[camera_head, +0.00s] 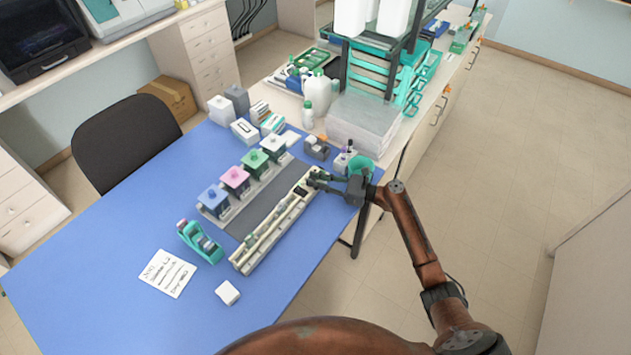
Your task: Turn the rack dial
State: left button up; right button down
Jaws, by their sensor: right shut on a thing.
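A long cream rack (247,264) lies slantwise on the blue table, with small parts along its length. My right gripper (317,181) reaches in from the right and is at the rack's far end. Its fingers are shut on the rack dial, which they mostly hide, so the dial's angle cannot be told. My left gripper is not in view.
Staining jars with blue, pink, green and white lids stand in a row (235,181) left of the rack, beyond a grey strip. A teal holder (200,242), a handwritten note (167,273) and a white block (227,292) lie nearer. Bottles and boxes crowd the back. The table's left part is clear.

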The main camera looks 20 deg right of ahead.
jog(key=shift+f, duration=0.1)
jog(key=c, duration=2)
grip_release()
jog(key=shift+d, duration=0.1)
jog(key=v, duration=1.2)
